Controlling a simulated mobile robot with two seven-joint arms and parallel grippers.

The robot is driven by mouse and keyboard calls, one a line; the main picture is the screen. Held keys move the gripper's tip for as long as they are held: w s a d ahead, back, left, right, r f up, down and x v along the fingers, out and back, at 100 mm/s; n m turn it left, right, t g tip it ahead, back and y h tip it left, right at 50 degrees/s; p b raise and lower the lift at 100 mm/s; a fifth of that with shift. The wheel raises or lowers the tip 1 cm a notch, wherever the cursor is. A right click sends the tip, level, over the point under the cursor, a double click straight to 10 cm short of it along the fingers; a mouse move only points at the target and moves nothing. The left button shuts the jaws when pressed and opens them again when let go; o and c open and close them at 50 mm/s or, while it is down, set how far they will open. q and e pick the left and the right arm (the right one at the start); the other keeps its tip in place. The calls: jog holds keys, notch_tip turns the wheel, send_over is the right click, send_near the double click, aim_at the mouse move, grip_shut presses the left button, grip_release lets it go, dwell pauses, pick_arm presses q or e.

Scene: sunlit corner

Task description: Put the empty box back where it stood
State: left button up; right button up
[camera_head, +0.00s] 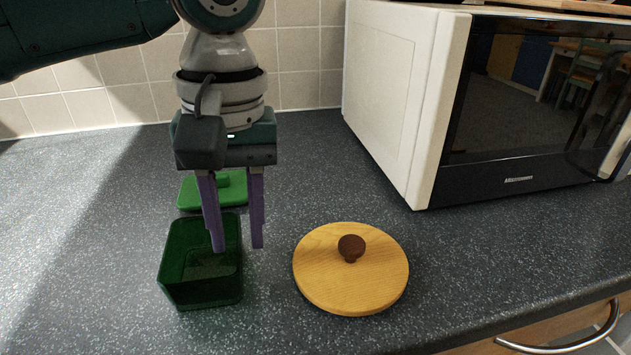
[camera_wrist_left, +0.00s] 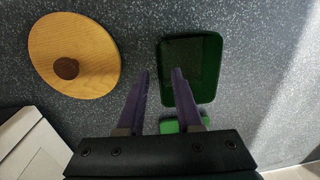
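The box (camera_head: 175,285) is dark green, open-topped and empty, and stands upright on the counter at the lower left. It also shows in the left wrist view (camera_wrist_left: 205,88). My left gripper (camera_head: 236,248) points down at its right side, with two purple fingers apart. In the left wrist view my left gripper (camera_wrist_left: 160,72) has one finger over the box's inside and one outside its near side wall. I cannot tell whether the fingers touch the wall. A bright green lid (camera_head: 232,188) with a knob lies behind the box, partly hidden by the fingers. My right gripper is not in view.
A round wooden lid (camera_head: 325,275) with a dark knob lies right of the box. A white and black microwave (camera_head: 405,95) stands at the back right. A tiled wall (camera_head: 95,95) closes the back. The speckled counter (camera_head: 80,240) is clear at the left.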

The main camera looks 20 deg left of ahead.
pick_arm(q)
notch_tip(320, 180, up, 9)
jog(key=p, duration=0.1)
jog(key=shift+w+d, duration=0.15)
jog(key=shift+d, duration=0.1)
jog(key=shift+d, duration=0.1)
